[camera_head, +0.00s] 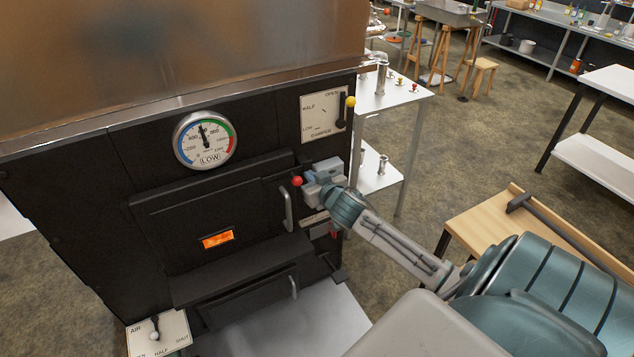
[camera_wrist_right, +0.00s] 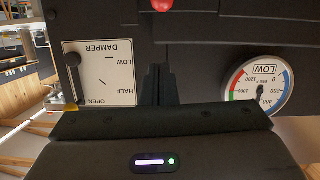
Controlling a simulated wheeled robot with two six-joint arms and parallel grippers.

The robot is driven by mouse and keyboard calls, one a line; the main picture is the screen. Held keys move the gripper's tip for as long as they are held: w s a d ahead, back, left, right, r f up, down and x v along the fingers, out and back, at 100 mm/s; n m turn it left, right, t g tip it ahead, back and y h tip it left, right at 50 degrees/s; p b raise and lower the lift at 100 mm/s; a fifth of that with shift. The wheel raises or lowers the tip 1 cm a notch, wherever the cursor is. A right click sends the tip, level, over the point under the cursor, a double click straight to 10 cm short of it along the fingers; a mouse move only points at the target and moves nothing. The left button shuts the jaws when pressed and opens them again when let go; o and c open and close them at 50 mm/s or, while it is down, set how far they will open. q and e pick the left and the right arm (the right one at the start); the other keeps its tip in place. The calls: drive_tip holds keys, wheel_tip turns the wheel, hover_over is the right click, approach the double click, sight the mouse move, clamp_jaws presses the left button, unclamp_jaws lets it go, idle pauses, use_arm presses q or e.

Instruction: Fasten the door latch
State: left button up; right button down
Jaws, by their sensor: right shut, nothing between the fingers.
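The door latch shows as a red ball knob (camera_head: 297,181) at the right side of the black firebox door (camera_head: 190,215). The same red knob (camera_wrist_right: 162,5) shows at the top edge of the right wrist view, beyond my fingertips. My right gripper (camera_head: 308,179) is right beside the knob in the head view. I cannot tell whether it touches the knob. In the wrist view the right fingers (camera_wrist_right: 157,85) are together with nothing between them. The gripper hides part of the latch and its catch. My left gripper is not in view.
A vertical door handle (camera_head: 288,208) is just below the knob. Above are the LOW gauge (camera_head: 205,141) and the damper plate (camera_head: 322,112) with its yellow-knobbed lever. A lower door handle (camera_head: 294,287) sticks out below. A wooden bench (camera_head: 480,215) stands to the right.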

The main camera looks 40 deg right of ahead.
drive_tip(key=shift+v, duration=1.55)
drive_tip(key=shift+w+r, duration=0.1)
